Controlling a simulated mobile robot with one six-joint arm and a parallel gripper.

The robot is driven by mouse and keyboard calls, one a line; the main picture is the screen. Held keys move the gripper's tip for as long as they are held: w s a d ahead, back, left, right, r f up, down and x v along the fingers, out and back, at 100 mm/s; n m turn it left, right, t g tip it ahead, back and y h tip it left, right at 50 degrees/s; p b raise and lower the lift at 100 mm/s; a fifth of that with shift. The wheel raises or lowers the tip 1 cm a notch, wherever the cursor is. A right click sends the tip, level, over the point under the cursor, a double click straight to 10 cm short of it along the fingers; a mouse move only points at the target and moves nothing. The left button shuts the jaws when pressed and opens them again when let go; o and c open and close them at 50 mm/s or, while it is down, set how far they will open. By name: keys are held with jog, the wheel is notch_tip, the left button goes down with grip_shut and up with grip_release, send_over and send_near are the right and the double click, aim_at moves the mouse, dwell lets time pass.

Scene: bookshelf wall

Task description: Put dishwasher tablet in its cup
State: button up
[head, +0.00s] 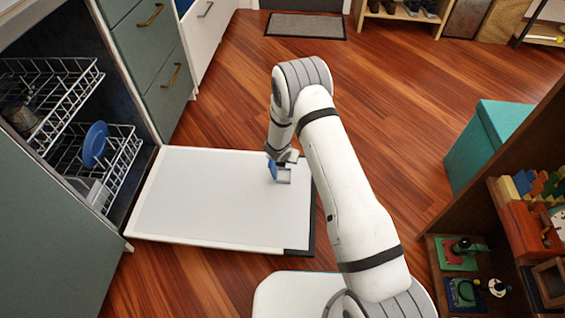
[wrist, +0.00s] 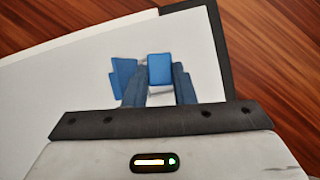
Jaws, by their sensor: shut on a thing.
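My gripper (wrist: 159,76) is shut on the dishwasher tablet (wrist: 160,66), a small blue block with its top showing between the two fingers in the wrist view. The gripper is low over the open dishwasher door's white inner face (head: 200,200), toward its outer end. A blue upright piece (wrist: 122,78) stands just left of the fingers; it looks like the lid of the cup and also shows in the head view (head: 271,169). A small grey part (head: 284,176) beside it may be the cup. Whether the tablet touches the cup is hidden by the fingers.
The dishwasher is open at the left, with a wire upper rack (head: 50,95) and a lower rack (head: 120,155) holding a blue plate (head: 95,144). A teal box (head: 485,140) and a shelf of toys (head: 455,250) stand at the right. Wooden floor beyond the door is clear.

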jog(key=f, duration=0.1)
jog(key=b, duration=0.3)
send_over(283, 179)
jog(key=shift+n, duration=0.3)
jog(key=shift+s+d+f, duration=0.1)
jog(key=shift+f, duration=2.5)
notch_tip(283, 179, down, 3)
jog(key=shift+b, duration=1.15)
jog(key=o, duration=1)
jog(key=shift+r, duration=0.1)
jog(key=shift+c, duration=0.2)
jog(key=shift+o, duration=0.4)
jog(key=p+v, duration=0.2)
jog(key=v, duration=0.5)
jog(key=shift+s+r+p, duration=0.3)
jog(key=shift+p, duration=0.05)
jog(key=shift+d, duration=0.1)
